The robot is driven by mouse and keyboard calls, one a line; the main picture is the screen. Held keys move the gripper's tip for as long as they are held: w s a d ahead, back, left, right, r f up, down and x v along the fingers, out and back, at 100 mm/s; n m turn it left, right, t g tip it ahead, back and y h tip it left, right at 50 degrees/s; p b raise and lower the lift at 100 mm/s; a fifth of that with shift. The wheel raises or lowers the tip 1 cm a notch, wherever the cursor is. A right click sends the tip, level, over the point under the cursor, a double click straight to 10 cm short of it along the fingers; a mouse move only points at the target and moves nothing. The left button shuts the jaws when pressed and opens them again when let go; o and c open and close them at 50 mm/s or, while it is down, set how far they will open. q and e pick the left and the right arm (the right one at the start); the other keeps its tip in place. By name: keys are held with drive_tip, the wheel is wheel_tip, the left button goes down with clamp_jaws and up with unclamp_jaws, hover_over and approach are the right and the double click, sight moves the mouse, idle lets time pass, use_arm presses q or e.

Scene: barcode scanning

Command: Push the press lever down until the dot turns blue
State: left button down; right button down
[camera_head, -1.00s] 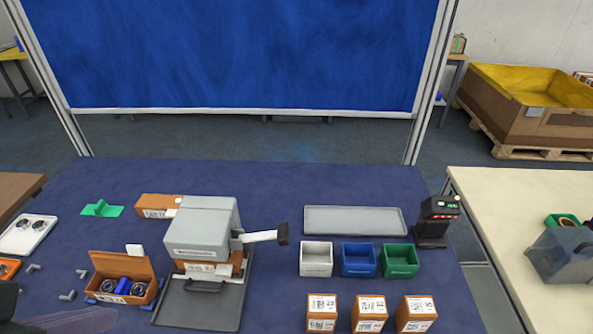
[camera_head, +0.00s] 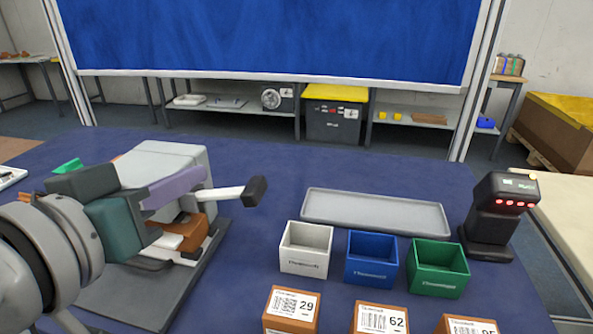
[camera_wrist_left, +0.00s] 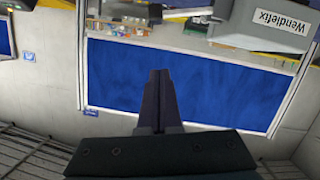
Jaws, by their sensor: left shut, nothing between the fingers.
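The press (camera_head: 165,160) is a grey housing on a dark base at the left of the table. Its lever (camera_head: 222,193) is a white bar with a black knob (camera_head: 256,190), sticking out to the right, slightly raised. My left gripper (camera_head: 200,176) crosses in front of the press, with its purple fingers shut and empty. In the picture the fingertips lie just left of the white bar; whether they touch it I cannot tell. The shut fingers also show in the left wrist view (camera_wrist_left: 160,75). No dot is visible. My right gripper is not in view.
White (camera_head: 306,248), blue (camera_head: 371,259) and green (camera_head: 437,267) bins stand right of the lever. A grey tray (camera_head: 375,211) lies behind them and a black scanner (camera_head: 495,215) stands at the right. Labelled brown boxes (camera_head: 291,311) are in front.

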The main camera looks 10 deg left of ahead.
use_arm(q)
drive_tip(key=shift+w, duration=0.1)
idle(0.3)
hover_over(242, 194)
drive_tip(key=a, duration=0.1)
wheel_tip(242, 194, down, 2)
drive_tip(key=f, duration=0.1)
drive_tip(key=shift+d+f+b, duration=0.25)
drive_tip(key=shift+f+b, duration=0.35)
drive_tip(key=shift+f, duration=0.45)
drive_tip(key=shift+d+f, duration=0.2)
drive_tip(key=shift+f, duration=0.4)
drive_tip(key=shift+f, duration=0.1)
